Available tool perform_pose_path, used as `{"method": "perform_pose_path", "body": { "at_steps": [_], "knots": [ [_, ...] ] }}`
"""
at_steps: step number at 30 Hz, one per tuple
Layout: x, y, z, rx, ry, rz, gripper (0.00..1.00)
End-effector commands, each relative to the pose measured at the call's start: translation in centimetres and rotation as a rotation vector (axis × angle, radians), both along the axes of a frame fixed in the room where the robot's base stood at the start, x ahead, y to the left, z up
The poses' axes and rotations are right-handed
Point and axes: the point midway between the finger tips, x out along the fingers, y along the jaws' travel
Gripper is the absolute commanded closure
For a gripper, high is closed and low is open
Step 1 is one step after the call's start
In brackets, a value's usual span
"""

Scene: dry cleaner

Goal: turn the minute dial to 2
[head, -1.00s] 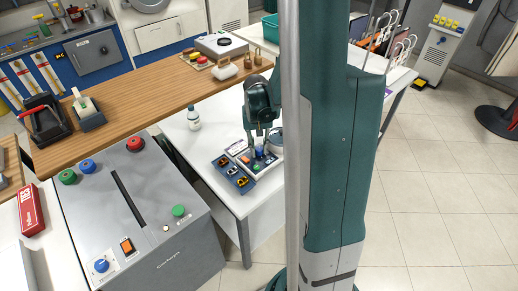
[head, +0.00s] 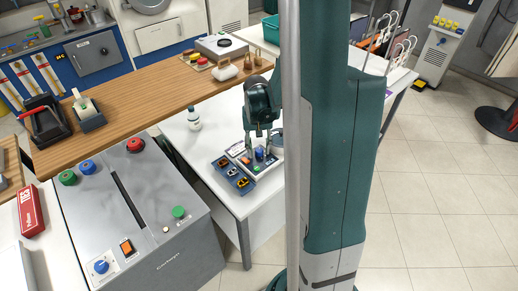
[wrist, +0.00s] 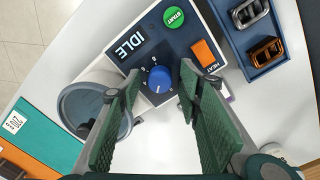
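The blue minute dial (wrist: 160,79) sits on a dark control panel (wrist: 178,45) in the wrist view, with small white numerals around it. A white mark shows on its lower-left side, but I cannot tell which number it meets. My gripper (wrist: 160,84) is open, with one green finger on each side of the dial and visible gaps between. The panel's display (wrist: 131,40) reads IDLE. In the head view the dial (head: 259,154) shows below my gripper (head: 258,147), whose fingers point down at the panel.
A green START button (wrist: 174,17) and an orange HEAT switch (wrist: 204,53) are close to the dial. A blue tray (wrist: 262,35) holding small buckle-like pieces lies at the right. A grey round container (wrist: 88,108) stands at the left. A bottle (head: 193,119) stands farther back.

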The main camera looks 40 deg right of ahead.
Motion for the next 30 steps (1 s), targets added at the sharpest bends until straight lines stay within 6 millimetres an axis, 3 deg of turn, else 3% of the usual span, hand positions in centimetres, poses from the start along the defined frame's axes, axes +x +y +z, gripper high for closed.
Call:
{"method": "perform_pose_path", "body": {
  "at_steps": [11, 30],
  "knots": [
    [0.0, 0.1, 2.0, 0.000, 0.000, 0.000, 0.65],
    [0.2, 0.3, 9.5, 0.000, 0.000, 0.000, 0.65]
  ]
}}
